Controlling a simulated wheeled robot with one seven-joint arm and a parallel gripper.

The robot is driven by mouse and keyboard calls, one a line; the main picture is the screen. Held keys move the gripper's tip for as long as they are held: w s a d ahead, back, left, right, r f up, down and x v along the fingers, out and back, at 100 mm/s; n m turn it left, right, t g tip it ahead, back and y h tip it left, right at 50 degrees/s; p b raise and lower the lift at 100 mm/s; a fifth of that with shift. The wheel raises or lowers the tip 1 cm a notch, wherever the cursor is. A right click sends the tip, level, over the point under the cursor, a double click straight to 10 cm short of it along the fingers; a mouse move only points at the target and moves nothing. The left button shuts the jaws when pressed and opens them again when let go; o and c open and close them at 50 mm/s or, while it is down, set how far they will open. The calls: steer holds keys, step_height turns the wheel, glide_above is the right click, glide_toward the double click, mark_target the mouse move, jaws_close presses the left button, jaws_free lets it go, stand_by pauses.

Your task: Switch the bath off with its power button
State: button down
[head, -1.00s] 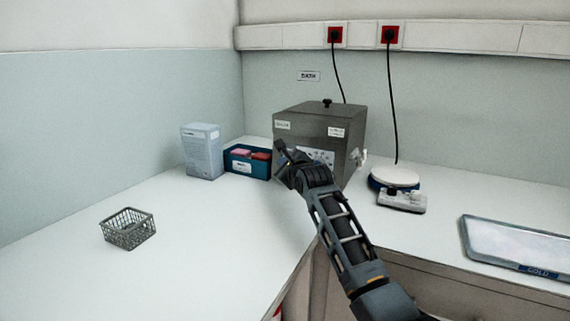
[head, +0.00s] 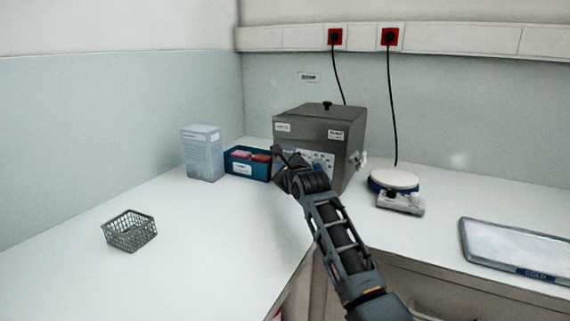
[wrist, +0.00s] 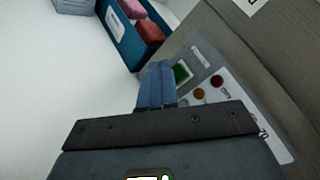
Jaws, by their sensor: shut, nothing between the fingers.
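The bath (head: 350,130) is a grey metal box with a black-knobbed lid in the back corner of the bench. Its pale control panel (wrist: 225,100) shows in the wrist view, with a green rectangular button (wrist: 182,73), a red round part (wrist: 217,81) and an orange round part (wrist: 199,95). Which is the power button cannot be read. My gripper (head: 278,150) is in front of the bath's left part. In the wrist view its closed fingers (wrist: 157,72) are just left of the green button, overlapping the panel's edge; contact cannot be told.
A blue box with pink and red items (head: 240,174) stands close left of the bath, beside a pale carton (head: 203,155). A wire basket (head: 128,232) is at the left. A round white-topped device (head: 395,179) and a tray marked COLD (head: 500,265) are right. The left bench middle is clear.

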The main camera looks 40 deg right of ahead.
steer(key=shift+s+a+r+p, duration=0.15)
steer(key=shift+s+a+p, duration=0.2)
steer(key=shift+a, duration=0.45)
steer(key=shift+s+a+r+p, duration=0.1)
steer(key=shift+s+a+p, duration=0.2)
steer(key=shift+a, duration=0.45)
steer(key=shift+s+a+r+p, duration=0.2)
steer(key=shift+a+p, duration=0.2)
steer(key=shift+a, duration=0.4)
